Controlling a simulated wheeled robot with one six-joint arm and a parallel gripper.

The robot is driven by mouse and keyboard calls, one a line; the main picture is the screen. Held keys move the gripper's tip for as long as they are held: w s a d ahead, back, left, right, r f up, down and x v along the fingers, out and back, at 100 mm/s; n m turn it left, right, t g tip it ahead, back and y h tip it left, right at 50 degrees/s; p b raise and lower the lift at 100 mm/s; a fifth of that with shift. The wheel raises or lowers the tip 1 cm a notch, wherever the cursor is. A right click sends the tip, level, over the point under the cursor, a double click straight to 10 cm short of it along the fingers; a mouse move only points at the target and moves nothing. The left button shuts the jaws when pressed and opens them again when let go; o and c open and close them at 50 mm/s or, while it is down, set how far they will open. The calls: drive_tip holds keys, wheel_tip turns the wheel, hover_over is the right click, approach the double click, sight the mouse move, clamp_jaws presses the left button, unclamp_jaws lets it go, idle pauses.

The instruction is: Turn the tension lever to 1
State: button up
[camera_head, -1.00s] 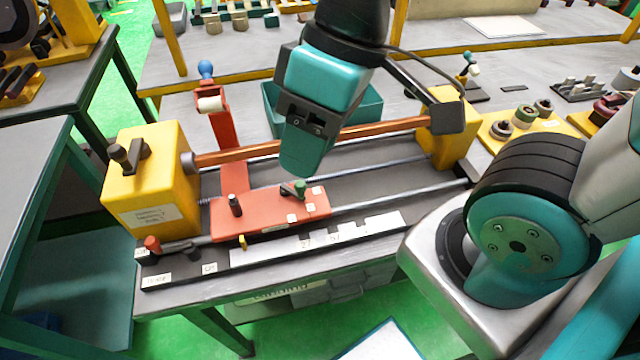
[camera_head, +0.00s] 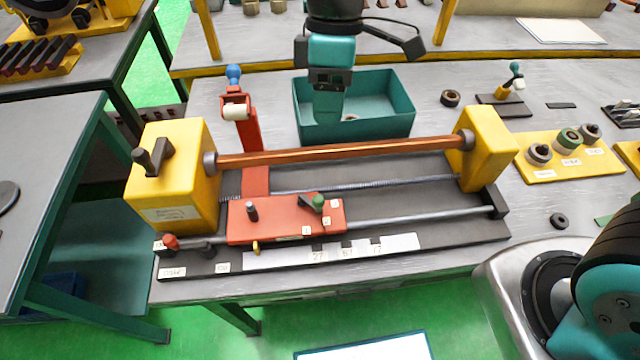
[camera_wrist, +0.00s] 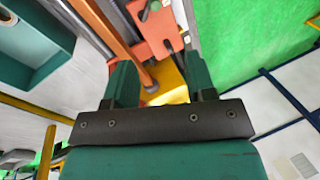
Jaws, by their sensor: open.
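The tension lever (camera_head: 312,201), a dark arm with a green knob, sits on the red carriage (camera_head: 270,232) of the winding machine. Small white labels lie in an arc beside it. The knob points right, nearest the upper right label; the digits are too small to read surely. My gripper (camera_head: 329,115) hangs farther back, in front of the teal bin in the picture, apart from the lever. In the wrist view my gripper (camera_wrist: 160,88) has its two green fingers spread with nothing between them. The red carriage (camera_wrist: 156,32) shows beyond the fingertips.
A copper-coloured bar (camera_head: 340,152) runs between two yellow end blocks (camera_head: 178,180), behind the carriage. A red arm with a white roller (camera_head: 235,111) and blue knob rises at left. A black post (camera_head: 251,211) stands on the carriage. The teal bin (camera_head: 375,130) is behind the bar.

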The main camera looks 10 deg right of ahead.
drive_tip(key=w+a+f+n, duration=0.1)
drive_tip(key=a+f, duration=0.1)
drive_tip(key=p, duration=0.5)
approach(318, 196)
drive_tip(key=shift+h, duration=0.3)
drive_tip(key=x, duration=0.9)
drive_tip(key=shift+s+a+f, duration=0.15)
drive_tip(key=shift+a+f, duration=0.15)
drive_tip(key=shift+f, duration=0.05)
drive_tip(key=c, duration=0.9)
